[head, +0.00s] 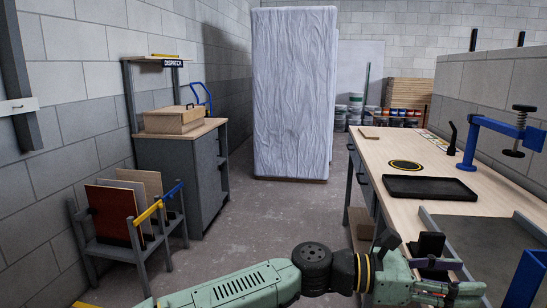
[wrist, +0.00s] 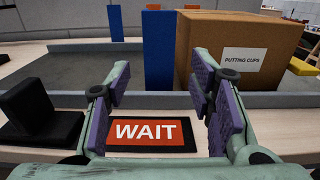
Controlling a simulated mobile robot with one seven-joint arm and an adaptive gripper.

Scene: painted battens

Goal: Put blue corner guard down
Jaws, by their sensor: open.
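My gripper (wrist: 160,85) is open, with its purple-padded fingers wide apart and nothing between them. It is low over the pale bench at the lower right in the head view. Below the fingers lies a dark mat with an orange "WAIT" label (wrist: 146,132). A slim blue bar (head: 173,190) lies along the top of the low rack at the left in the head view, beside a yellow bar (head: 147,213). Blue uprights (wrist: 158,50) stand beyond my fingers in the wrist view. I cannot tell for certain which blue piece is the corner guard.
A cardboard box labelled "PUTTING CUPS" (wrist: 228,50) stands beyond the right finger. A black angled stand (wrist: 40,112) is left of the mat. The bench holds a black tray (head: 432,188) and a blue clamp (head: 468,150). The floor (head: 270,215) between rack and bench is clear.

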